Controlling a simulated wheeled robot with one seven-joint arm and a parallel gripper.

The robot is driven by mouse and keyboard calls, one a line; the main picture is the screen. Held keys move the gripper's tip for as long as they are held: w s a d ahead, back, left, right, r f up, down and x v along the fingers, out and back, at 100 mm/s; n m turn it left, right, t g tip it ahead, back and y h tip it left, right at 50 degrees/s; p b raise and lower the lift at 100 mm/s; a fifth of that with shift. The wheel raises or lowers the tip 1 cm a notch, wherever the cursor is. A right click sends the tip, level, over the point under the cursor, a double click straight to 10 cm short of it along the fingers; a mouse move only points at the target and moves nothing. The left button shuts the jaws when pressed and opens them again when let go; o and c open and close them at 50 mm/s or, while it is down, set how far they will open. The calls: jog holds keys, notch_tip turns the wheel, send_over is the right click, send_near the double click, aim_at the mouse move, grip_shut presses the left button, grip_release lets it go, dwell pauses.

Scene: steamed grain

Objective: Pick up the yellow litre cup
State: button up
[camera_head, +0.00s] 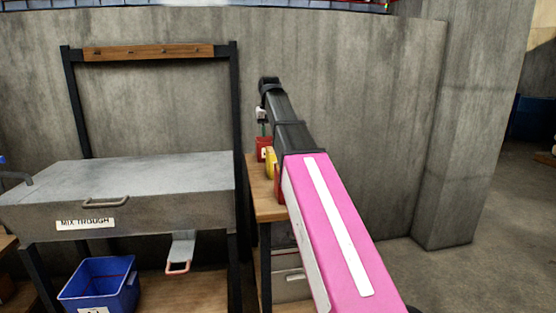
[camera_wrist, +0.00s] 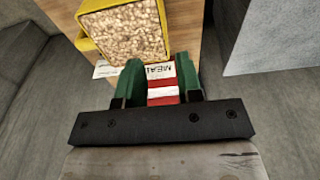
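The yellow cup (camera_wrist: 92,7) is a square yellow container filled with pale grain, at the top of the wrist view. In the head view a small part of the yellow cup (camera_head: 271,160) shows on the wooden stand, partly hidden by my arm. My gripper (camera_wrist: 158,65) has two green fingers, apart from each other, just below the cup in the wrist view. In the head view my gripper (camera_head: 265,130) points down over the stand.
The wooden stand (camera_head: 268,206) is narrow and stands against a concrete wall (camera_head: 390,130). A grey trough (camera_head: 140,205) labelled "MIX TROUGH" with a dark upright frame (camera_head: 237,130) is close on the left. A blue bin (camera_head: 100,285) sits below the trough.

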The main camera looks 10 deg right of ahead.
jog(key=f, duration=0.3)
jog(key=w+f, duration=0.1)
jog(key=f, duration=0.3)
jog(key=w+f, duration=0.1)
jog(key=f, duration=0.2)
jog(key=shift+a+f, duration=0.2)
jog(key=shift+f, duration=0.2)
grip_shut()
